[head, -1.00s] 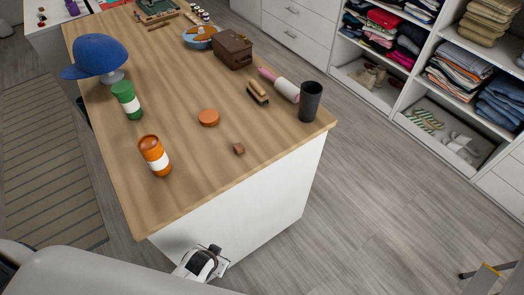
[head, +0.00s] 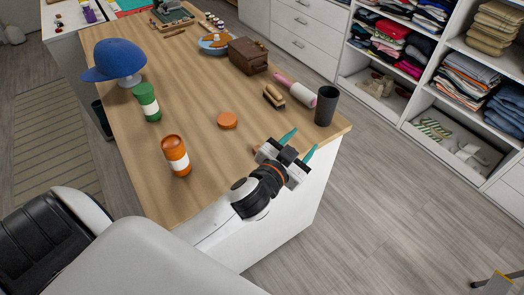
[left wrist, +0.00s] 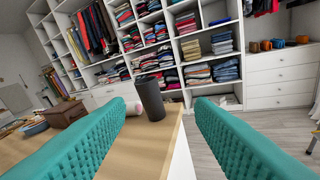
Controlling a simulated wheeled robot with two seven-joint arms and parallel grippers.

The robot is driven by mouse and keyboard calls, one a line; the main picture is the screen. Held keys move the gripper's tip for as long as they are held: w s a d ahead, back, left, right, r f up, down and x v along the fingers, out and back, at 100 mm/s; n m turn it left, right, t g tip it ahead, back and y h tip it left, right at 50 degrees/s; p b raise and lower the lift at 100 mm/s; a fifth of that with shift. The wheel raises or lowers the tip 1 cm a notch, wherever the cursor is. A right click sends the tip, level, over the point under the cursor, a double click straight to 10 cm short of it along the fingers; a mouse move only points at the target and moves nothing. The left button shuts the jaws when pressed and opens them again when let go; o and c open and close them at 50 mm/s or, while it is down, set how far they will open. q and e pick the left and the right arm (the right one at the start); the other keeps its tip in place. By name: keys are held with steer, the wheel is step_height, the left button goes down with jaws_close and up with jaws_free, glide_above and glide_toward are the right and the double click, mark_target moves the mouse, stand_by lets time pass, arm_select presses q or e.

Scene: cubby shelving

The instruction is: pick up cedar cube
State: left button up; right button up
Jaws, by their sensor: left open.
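The cedar cube is a small brown block on the wooden counter (head: 205,85). In the head view only a sliver of the cedar cube (head: 256,148) shows, just left of my left gripper, which hides most of it. My left gripper (head: 305,139) is open, with teal fingers pointing up and right past the counter's right edge. In the left wrist view the open jaws (left wrist: 161,106) have nothing between them up close, and the cube does not show. My right gripper is not in view.
A dark cup (head: 325,106) stands at the counter's right corner, beyond the fingers. An orange disc (head: 228,120), an orange bottle (head: 175,155), a green bottle (head: 147,102), brush (head: 273,96) and brown box (head: 248,55) stand around. Clear counter lies left of the gripper.

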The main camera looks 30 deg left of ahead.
arm_select(q)
steer(key=w+d+r+m+g+h, duration=0.1)
steer(key=d+r+m+g+h, duration=0.2)
steer(key=d+r+m+h, duration=0.35)
steer(key=d+r+m+g+h, duration=0.3)
steer(key=d+m+h, duration=0.4)
steer(key=m+h, duration=0.4)
steer(key=m+g+y, duration=0.2)
steer(key=g+y, duration=0.9)
steer(key=y, duration=0.7)
glide_above(256, 147)
step_height(256, 147, down, 10)
step_height(256, 147, down, 6)
steer(key=shift+s+f+p, duration=0.1)
steer(key=shift+p, duration=0.95)
steer(key=f, duration=0.1)
steer(key=f+p, duration=0.1)
steer(key=f, duration=0.1)
steer(key=f+p, duration=0.1)
steer(key=shift+d+f, duration=0.3)
steer(key=shift+d, duration=0.05)
steer(key=shift+f, duration=0.6)
steer(key=c, duration=1.1)
